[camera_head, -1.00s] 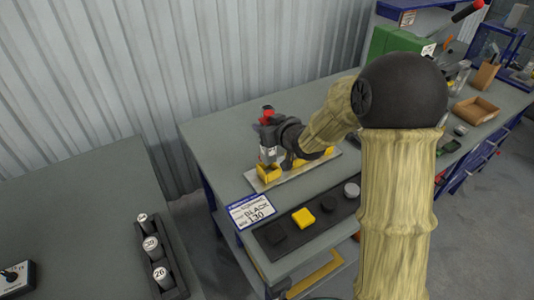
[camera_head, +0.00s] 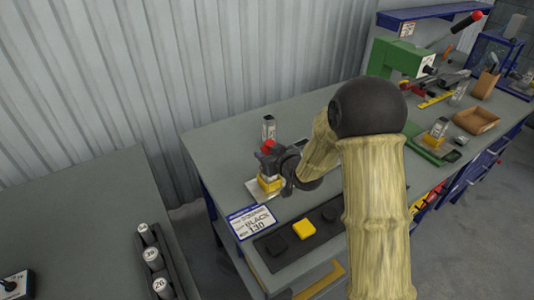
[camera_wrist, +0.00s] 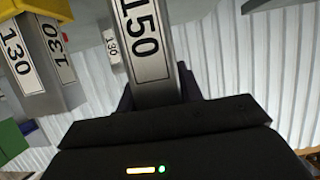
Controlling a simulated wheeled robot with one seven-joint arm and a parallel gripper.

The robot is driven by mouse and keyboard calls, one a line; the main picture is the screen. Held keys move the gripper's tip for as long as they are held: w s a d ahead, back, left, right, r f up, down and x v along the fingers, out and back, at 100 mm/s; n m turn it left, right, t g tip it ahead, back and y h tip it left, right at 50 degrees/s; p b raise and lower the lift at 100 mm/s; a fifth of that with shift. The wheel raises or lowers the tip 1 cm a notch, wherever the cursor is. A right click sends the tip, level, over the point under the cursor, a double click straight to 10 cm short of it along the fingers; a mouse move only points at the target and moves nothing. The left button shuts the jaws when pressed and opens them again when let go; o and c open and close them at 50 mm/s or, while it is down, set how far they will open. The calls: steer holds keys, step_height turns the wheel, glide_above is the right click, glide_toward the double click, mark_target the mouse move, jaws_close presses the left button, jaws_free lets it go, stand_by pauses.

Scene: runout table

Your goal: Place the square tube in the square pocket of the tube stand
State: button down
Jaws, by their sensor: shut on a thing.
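My gripper (camera_head: 275,159) is low over the left end of the tube stand (camera_head: 256,193) in the head view. It is shut on a grey square tube marked 150 (camera_wrist: 148,48), which shows between the jaws in the wrist view. A short part of the tube shows below the jaws in the head view, right at a yellow pocket block (camera_head: 269,184). I cannot tell whether its lower end is inside the pocket. A tube marked 130 (camera_wrist: 22,62) is near a yellow block (camera_wrist: 30,5) in the wrist view. My arm hides most of the stand.
Another grey tube (camera_head: 268,128) stands upright just behind my gripper. In front lie a sign (camera_head: 251,222) and a dark tray (camera_head: 270,248) with a yellow block (camera_head: 304,229). A green press (camera_head: 402,58) and brown box (camera_head: 476,121) are at right. The back-left tabletop is clear.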

steer(key=shift+f, duration=0.1)
steer(key=c, duration=0.9)
jaws_free()
steer(key=shift+s+d+r, duration=0.1)
steer(key=shift+r, duration=0.1)
steer(key=b+v, duration=0.1)
steer(key=v, duration=1)
steer(key=shift+s+d, duration=0.15)
steer(key=shift+s, duration=0.2)
